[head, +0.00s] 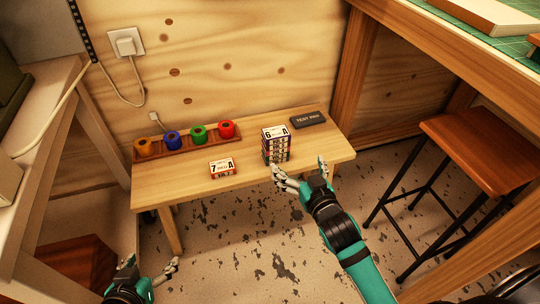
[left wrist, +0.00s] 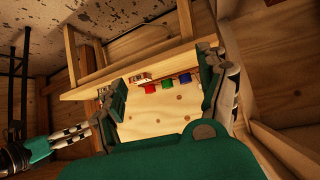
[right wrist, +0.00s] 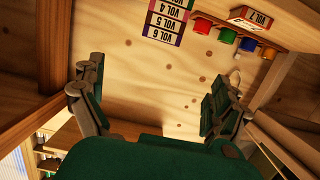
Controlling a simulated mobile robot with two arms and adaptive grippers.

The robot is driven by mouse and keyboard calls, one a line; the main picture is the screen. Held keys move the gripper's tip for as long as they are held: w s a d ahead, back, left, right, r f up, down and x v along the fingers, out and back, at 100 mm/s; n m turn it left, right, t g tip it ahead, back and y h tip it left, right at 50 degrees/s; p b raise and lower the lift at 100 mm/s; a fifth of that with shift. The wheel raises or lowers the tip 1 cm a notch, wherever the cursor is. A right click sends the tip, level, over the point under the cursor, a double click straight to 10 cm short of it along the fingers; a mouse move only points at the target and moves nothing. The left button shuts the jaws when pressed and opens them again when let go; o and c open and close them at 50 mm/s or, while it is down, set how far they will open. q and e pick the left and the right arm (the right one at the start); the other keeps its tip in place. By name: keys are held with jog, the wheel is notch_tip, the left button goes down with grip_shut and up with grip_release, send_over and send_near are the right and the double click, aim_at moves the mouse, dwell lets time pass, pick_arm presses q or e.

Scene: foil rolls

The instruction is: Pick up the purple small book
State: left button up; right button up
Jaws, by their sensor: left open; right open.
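A stack of small volumes (head: 276,147) stands on the wooden bench, with the book marked 6 on top. In the right wrist view the VOL 6 spine (right wrist: 158,35) looks purplish, at the end of the stack. A separate book marked 7 (head: 222,168), with orange-red edges, lies left of the stack; it shows as VOL 7 in the right wrist view (right wrist: 250,18). My right gripper (head: 298,172) is open and empty, in front of the stack and apart from it. My left gripper (head: 150,268) is open and empty, low at the left, away from the bench.
A wooden rack (head: 188,142) with orange, blue, green and red rolls lies along the wall. A dark TEST REG box (head: 308,120) lies right of the stack. A stool (head: 478,150) stands at the right. The bench front (head: 175,190) is mostly clear at the left.

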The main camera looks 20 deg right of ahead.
jog(key=b, duration=0.2)
send_near(277, 133)
pick_arm(q)
jog(key=w+d+r+t+h+b, duration=0.25)
jog(key=w+r+t, duration=0.35)
jog(key=r+t, duration=0.5)
pick_arm(e)
jog(key=x, duration=0.4)
jog(key=shift+w+r+p, duration=0.1)
jog(key=shift+w+p, duration=0.2)
jog(key=shift+p, duration=0.05)
jog(key=b+x, duration=0.2)
jog(key=x, duration=0.2)
jog(key=shift+w+a+f, duration=0.1)
jog(key=shift+w+f, duration=0.05)
jog(key=shift+f, duration=0.1)
jog(key=shift+w, duration=0.25)
pick_arm(q)
jog(key=s+d+r+m+t+h, duration=0.1)
jog(key=s+r+t+h, duration=0.2)
jog(key=r, duration=0.9)
jog(key=shift+s+r+t, duration=0.2)
jog(key=shift+s+t, duration=0.65)
jog(key=shift+t, duration=0.35)
pick_arm(e)
jog(key=c, duration=1.2)
